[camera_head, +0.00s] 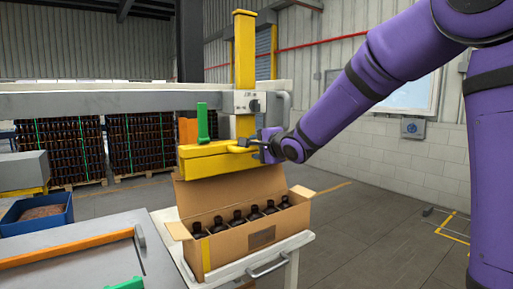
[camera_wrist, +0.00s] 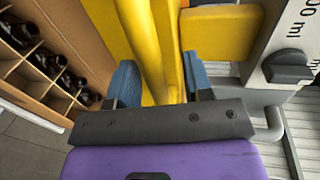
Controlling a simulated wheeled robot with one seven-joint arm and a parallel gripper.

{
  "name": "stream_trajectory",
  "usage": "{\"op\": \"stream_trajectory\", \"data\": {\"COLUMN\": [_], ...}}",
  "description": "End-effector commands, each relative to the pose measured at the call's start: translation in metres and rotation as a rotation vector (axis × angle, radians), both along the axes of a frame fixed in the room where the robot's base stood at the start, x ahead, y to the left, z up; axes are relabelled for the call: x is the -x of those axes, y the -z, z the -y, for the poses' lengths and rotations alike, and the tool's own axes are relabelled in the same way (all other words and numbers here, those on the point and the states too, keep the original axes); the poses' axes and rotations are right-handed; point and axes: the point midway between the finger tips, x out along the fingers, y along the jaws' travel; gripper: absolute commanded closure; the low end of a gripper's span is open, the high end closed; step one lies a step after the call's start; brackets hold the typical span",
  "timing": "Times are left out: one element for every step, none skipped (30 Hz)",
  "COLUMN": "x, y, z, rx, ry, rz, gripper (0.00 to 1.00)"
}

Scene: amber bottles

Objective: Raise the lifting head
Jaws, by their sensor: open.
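The yellow lifting head (camera_head: 212,161) hangs from a yellow column (camera_head: 244,62) above an open cardboard box (camera_head: 262,235). A thin yellow handle (camera_head: 238,150) sticks out at its right side. My gripper (camera_head: 262,149) is at this handle, reaching in from the right. In the wrist view, my open gripper (camera_wrist: 160,82) has one blue finger on each side of a yellow bar (camera_wrist: 169,50). I cannot tell whether the fingers touch it. Several dark bottles (camera_head: 238,219) stand in the box; they also show in the wrist view (camera_wrist: 45,62).
A grey beam (camera_head: 110,101) runs across behind the head, with a grey knob (camera_wrist: 287,67) near the gripper. The box stands on a white cart (camera_head: 168,225). A blue bin (camera_head: 38,214) is at left. The floor at right is mostly clear.

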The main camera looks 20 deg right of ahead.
Motion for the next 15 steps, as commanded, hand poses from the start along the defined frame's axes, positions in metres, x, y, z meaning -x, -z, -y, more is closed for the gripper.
{"op": "stream_trajectory", "data": {"x": [0.005,0.009,0.015,0.019,0.024,0.031,0.036,0.041,0.048,0.052,0.057,0.063,0.067,0.071,0.075], "y": [-0.002,-0.003,-0.004,-0.005,-0.006,-0.008,-0.009,-0.010,-0.011,-0.013,-0.014,-0.014,-0.016,-0.016,-0.017], "z": [0.002,0.003,0.005,0.007,0.008,0.010,0.012,0.014,0.016,0.017,0.019,0.020,0.021,0.023,0.024], "rx": [0.003,0.003,0.002,0.003,0.004,0.003,0.004,0.003,0.003,0.003,0.002,0.003,0.002,0.002,0.002], "ry": [0.000,0.001,0.002,0.001,0.001,0.001,0.001,0.001,0.002,0.001,0.001,0.000,0.000,0.000,0.000], "rz": [0.002,0.002,0.002,0.002,0.002,0.002,0.002,0.003,0.003,0.004,0.004,0.003,0.004,0.004,0.003], "gripper": [0.54,0.54,0.54,0.54,0.54,0.54,0.54,0.54,0.54,0.54,0.54,0.54,0.54,0.54,0.54]}}
